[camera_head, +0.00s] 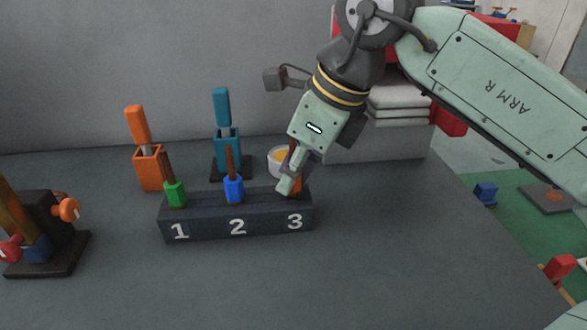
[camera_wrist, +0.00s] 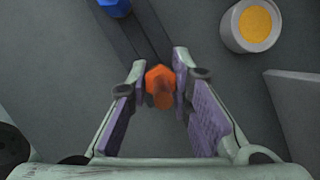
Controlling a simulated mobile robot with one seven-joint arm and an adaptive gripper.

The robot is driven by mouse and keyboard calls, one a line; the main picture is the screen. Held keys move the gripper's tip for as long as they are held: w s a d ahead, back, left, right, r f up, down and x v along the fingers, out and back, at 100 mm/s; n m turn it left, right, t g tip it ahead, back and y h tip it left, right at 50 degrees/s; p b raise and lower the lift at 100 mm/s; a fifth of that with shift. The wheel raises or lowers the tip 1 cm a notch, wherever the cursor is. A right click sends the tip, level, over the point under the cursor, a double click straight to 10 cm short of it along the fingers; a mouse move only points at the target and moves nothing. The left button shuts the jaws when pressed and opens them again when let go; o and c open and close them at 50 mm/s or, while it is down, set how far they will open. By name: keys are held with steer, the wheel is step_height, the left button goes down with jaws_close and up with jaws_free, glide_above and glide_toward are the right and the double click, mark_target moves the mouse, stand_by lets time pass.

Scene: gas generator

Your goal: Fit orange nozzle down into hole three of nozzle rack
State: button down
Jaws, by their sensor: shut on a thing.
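The dark nozzle rack (camera_head: 195,226) stands on the table, its front marked 1, 2 and 3. A green nozzle (camera_head: 175,194) is upright in hole one and a blue nozzle (camera_head: 234,188) in hole two. My gripper (camera_head: 291,180) is shut on the orange nozzle (camera_head: 298,182) at hole three. In the wrist view the orange nozzle (camera_wrist: 157,77) sits between my fingertips, over the end of the rack (camera_wrist: 143,32). The fingers hide its lower end, so I cannot tell how deep it sits. The blue nozzle (camera_wrist: 116,6) shows at the top edge.
Behind the rack stand an orange tool holder (camera_head: 148,168), a teal one (camera_head: 226,145) and a round cup with a yellow top (camera_head: 278,157). A dark stand with an orange knob (camera_head: 68,210) is at the left. The table in front of the rack is clear.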

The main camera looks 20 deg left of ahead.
steer(key=shift+f+b, duration=0.3)
steer(key=shift+f, duration=0.2)
steer(key=c, duration=1.4)
jaws_free()
steer(key=shift+o, duration=0.2)
steer(key=shift+r, duration=0.1)
steer(key=v, duration=1.2)
